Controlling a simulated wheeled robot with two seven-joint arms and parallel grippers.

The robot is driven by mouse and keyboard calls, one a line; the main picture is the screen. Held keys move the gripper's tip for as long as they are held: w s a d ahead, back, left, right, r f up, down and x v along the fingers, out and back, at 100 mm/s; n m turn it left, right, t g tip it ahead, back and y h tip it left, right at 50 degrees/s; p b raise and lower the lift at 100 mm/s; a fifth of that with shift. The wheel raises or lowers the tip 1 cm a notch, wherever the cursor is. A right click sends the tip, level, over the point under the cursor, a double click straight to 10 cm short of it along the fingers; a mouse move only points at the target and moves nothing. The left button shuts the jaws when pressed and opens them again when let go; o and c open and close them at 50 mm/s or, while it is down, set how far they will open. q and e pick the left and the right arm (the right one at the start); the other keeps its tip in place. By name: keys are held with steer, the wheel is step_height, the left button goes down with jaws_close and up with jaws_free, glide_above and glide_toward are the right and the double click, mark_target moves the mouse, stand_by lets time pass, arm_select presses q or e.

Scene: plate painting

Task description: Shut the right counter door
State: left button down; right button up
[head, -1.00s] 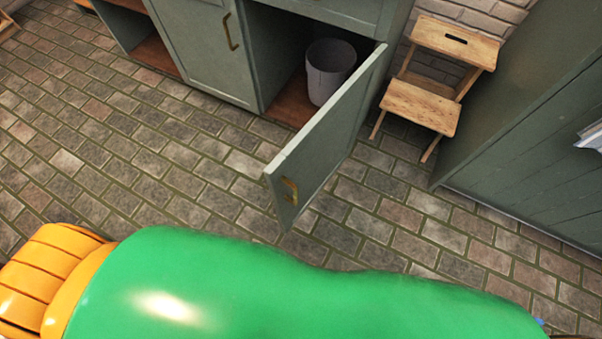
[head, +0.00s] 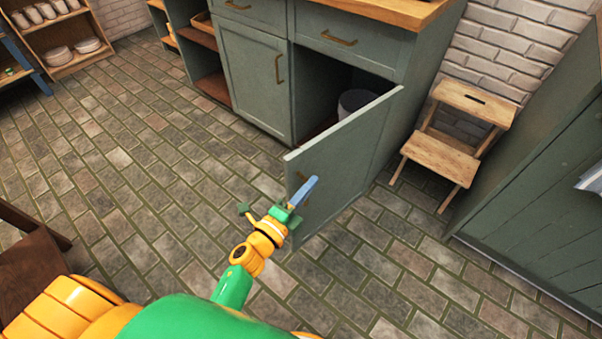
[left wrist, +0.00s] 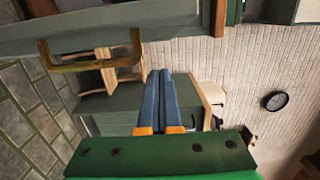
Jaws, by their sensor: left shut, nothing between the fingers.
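The right counter door (head: 345,150) is a grey-green panel that stands wide open, swung out from the counter (head: 375,40) toward me. Its cupboard shows a dark inside with a grey bin (head: 356,102). My left gripper (head: 312,183) is shut and empty, in front of the door's outer free end in the head view, over its handle area. In the left wrist view the shut blue fingers (left wrist: 162,98) point forward, with the brass door handle (left wrist: 88,63) to their upper left, apart from them. I cannot tell if the gripper touches the door. My right gripper is not in view.
A wooden step stool (head: 455,135) stands right of the counter by the brick wall. A large green cabinet (head: 540,190) is at the right. The left counter door (head: 252,80) is shut. A brown wooden piece (head: 30,270) is at lower left. The tiled floor (head: 130,180) is mostly clear.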

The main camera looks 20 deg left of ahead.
mark_target(301, 173)
arm_select(q)
steer(key=w+a, duration=0.2)
steer(key=w, duration=0.1)
steer(key=shift+a, duration=0.15)
steer(key=shift+w+a, duration=0.15)
steer(key=shift+a, duration=0.25)
